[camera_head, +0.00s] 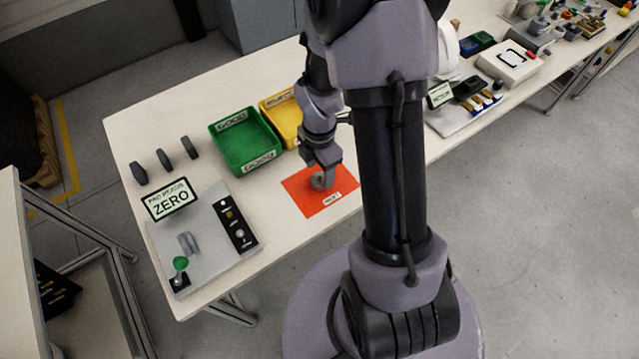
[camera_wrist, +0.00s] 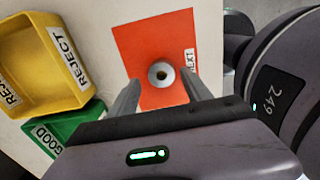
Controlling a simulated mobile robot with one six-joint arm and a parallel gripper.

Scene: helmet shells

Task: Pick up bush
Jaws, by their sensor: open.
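The bush is a small grey ring-shaped part (camera_wrist: 161,74) with a dark hole in its middle. It sits on an orange-red mat (camera_wrist: 155,33) that carries a white label. In the head view it shows as a grey piece (camera_head: 321,181) on the mat (camera_head: 340,182), partly covered by my gripper. My gripper (camera_wrist: 160,88) is open, with its two fingers apart on either side of the bush in the wrist view. In the head view my gripper (camera_head: 322,168) points down right over the bush. I cannot tell whether the fingers touch it.
A green GOOD bin (camera_head: 244,140) and a yellow REJECT bin (camera_head: 284,115) stand behind the mat. A grey fixture plate (camera_head: 205,247) with a ZERO sign (camera_head: 171,199) lies at left. Several dark parts (camera_head: 164,159) stand at the table's far left.

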